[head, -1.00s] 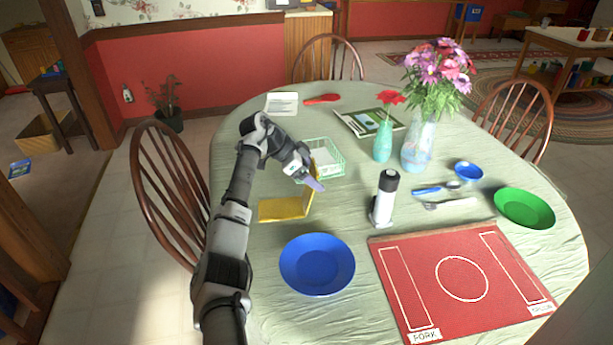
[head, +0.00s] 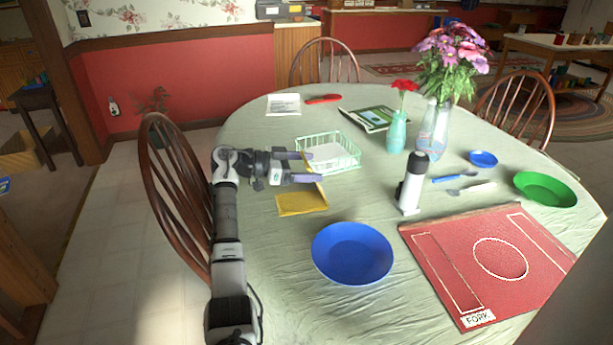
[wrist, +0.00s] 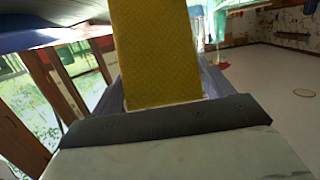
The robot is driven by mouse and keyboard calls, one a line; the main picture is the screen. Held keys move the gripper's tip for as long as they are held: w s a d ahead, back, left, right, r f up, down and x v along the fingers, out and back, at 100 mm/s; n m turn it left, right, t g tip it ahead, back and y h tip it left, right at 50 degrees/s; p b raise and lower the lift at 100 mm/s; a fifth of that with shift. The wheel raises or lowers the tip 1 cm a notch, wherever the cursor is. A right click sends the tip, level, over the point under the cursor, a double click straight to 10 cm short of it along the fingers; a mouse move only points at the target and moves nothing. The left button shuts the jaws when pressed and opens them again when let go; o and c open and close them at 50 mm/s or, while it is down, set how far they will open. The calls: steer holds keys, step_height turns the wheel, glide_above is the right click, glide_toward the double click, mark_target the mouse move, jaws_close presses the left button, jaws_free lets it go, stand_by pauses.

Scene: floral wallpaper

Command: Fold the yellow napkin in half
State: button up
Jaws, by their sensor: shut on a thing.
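The yellow napkin (head: 302,202) lies partly flat on the table behind the blue plate. Another part of it rises up from the table to my gripper (head: 312,167). My gripper points right, low over the table, and is shut on the raised part. In the wrist view, the held yellow cloth (wrist: 158,55) stands between the purple-grey fingers and fills the middle of the picture. The fingers hide some of the raised part in the head view.
A blue plate (head: 352,254) lies just in front of the napkin. A green wire basket (head: 345,161) stands close behind my gripper. A white bottle with a black cap (head: 411,186) stands to the right, behind the red placemat (head: 455,250). A wooden chair (head: 160,170) is at the left.

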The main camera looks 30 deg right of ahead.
steer(key=shift+w+a+f+g+h+b, duration=0.15)
steer(key=shift+a+f+h+b, duration=0.15)
steer(key=shift+b, duration=0.3)
steer(key=shift+w+a+f+g+h+b, duration=0.15)
steer(key=shift+a+h+b, duration=0.25)
steer(key=shift+b, duration=0.15)
steer(key=o, duration=0.6)
steer(key=shift+o, duration=0.2)
steer(key=f+b+v, duration=0.1)
steer(key=b+v, duration=0.1)
steer(key=v, duration=1)
steer(key=shift+r, duration=0.45)
